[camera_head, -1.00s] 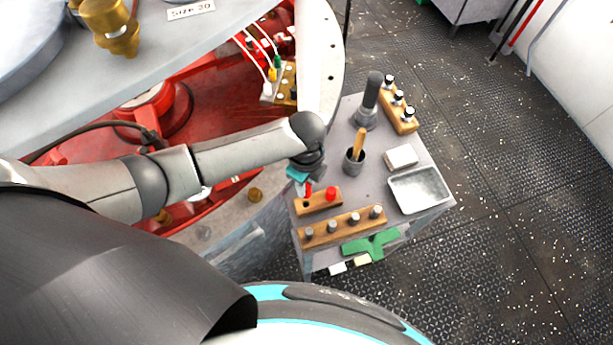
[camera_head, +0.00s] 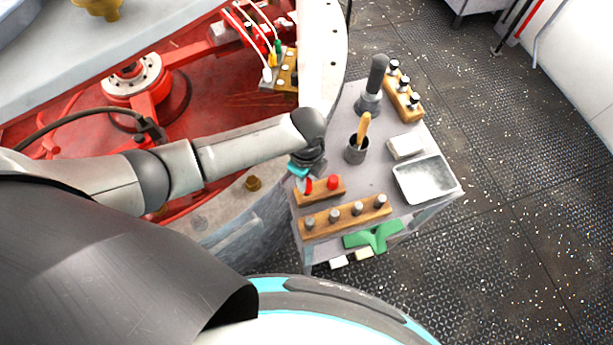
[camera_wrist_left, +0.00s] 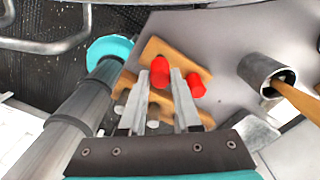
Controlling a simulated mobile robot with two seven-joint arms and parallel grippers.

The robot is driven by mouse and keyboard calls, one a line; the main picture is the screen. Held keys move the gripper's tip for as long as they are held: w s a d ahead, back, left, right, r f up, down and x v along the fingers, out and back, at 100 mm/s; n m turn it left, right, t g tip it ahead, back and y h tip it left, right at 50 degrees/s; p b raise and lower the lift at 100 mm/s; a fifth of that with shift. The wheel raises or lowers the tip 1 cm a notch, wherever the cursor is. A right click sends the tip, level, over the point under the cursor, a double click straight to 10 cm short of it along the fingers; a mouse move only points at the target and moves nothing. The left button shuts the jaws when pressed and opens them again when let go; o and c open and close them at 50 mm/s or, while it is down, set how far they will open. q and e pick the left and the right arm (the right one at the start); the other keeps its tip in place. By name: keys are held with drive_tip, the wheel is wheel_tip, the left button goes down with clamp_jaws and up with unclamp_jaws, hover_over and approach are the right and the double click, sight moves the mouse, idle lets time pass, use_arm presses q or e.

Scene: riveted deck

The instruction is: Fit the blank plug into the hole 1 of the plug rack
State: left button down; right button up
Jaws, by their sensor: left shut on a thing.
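My left gripper (camera_head: 304,177) is shut on a red blank plug (camera_head: 309,186), which shows between the fingertips in the left wrist view (camera_wrist_left: 159,72). The gripper is over the left end of the short wooden plug rack (camera_head: 322,196), where the held plug hides the hole. The plug's lower end is at or just above the rack top; I cannot tell whether it has entered the hole. A second red plug (camera_head: 333,182) stands in the rack's right part, and it also shows in the left wrist view (camera_wrist_left: 196,86). My right gripper is not in view.
A longer wooden rack with several grey plugs (camera_head: 345,219) lies in front. A cup with a wooden handle (camera_head: 356,154), a white block (camera_head: 406,147) and a metal tray (camera_head: 402,195) stand to the right. A green piece (camera_head: 373,237) is at the front edge.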

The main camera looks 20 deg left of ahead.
use_arm(q)
drive_tip(key=shift+f+b, duration=0.8)
drive_tip(key=shift+f, duration=0.5)
idle(0.7)
drive_tip(key=c, duration=0.5)
unclamp_jaws()
wheel_tip(320, 180, up, 15)
drive_tip(key=shift+r+p, duration=0.1)
drive_tip(key=shift+p, duration=0.8)
drive_tip(key=shift+s, duration=0.1)
